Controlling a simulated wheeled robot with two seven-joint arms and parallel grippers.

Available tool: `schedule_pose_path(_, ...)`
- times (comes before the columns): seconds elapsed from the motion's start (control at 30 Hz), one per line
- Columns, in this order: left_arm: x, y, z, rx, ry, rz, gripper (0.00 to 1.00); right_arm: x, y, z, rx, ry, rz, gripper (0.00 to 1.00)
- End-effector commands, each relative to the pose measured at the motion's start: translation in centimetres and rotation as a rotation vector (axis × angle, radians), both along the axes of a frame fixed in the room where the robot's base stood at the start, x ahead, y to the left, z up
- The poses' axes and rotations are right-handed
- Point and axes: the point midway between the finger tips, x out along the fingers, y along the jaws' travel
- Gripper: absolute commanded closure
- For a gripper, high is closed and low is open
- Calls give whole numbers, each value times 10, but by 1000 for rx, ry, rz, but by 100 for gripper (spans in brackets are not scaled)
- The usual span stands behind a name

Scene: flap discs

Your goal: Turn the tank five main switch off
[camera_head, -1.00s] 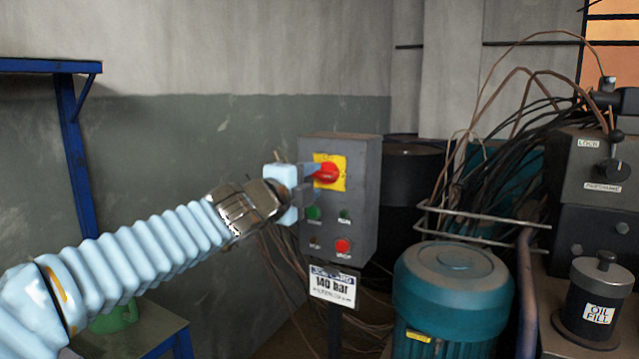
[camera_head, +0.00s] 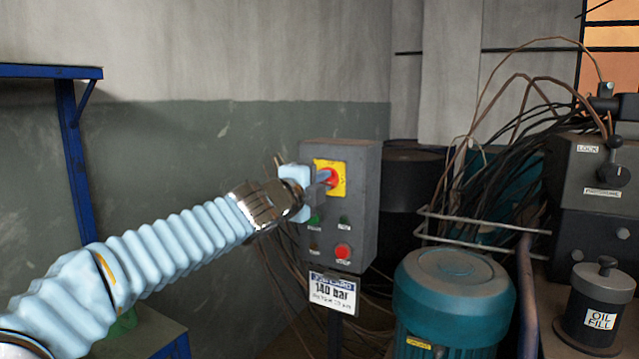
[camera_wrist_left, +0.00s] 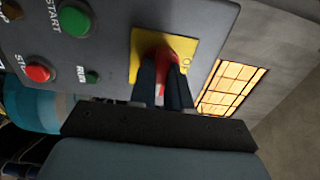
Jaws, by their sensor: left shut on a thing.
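The main switch is a red rotary knob (camera_head: 331,177) on a yellow square plate (camera_head: 338,190), high on the front of a dark grey control box (camera_head: 363,215). My left gripper (camera_head: 325,178) is at the box front with its fingers shut on the knob. In the left wrist view the two dark fingers (camera_wrist_left: 166,88) close around the red knob (camera_wrist_left: 160,58), over the yellow plate (camera_wrist_left: 190,48). The fingers hide much of the knob, so its exact angle is hard to read. My right gripper is not in view.
Below the switch are a red stop button (camera_head: 343,251) and a green start button (camera_head: 313,222), close under my gripper. A 140 bar sign (camera_head: 332,292) hangs beneath the box. A teal motor (camera_head: 453,295) stands to the right. A blue frame (camera_head: 75,150) stands left.

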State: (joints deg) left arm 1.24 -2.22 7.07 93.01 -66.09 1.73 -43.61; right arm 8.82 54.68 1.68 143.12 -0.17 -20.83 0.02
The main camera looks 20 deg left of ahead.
Motion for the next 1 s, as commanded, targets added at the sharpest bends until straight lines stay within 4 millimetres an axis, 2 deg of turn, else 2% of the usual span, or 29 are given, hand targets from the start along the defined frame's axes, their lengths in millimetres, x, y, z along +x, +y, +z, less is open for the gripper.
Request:
schedule_pose_path(0.27, 0, 0, -1, -35, 4, 0, 100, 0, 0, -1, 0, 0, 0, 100)
schedule_pose_path(0.47, 0, 0, -1, -137, 13, 1, 100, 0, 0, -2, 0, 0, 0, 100)
schedule_pose_path(1.0, 0, 0, -3, -630, 53, 1, 100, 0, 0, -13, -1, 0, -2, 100)
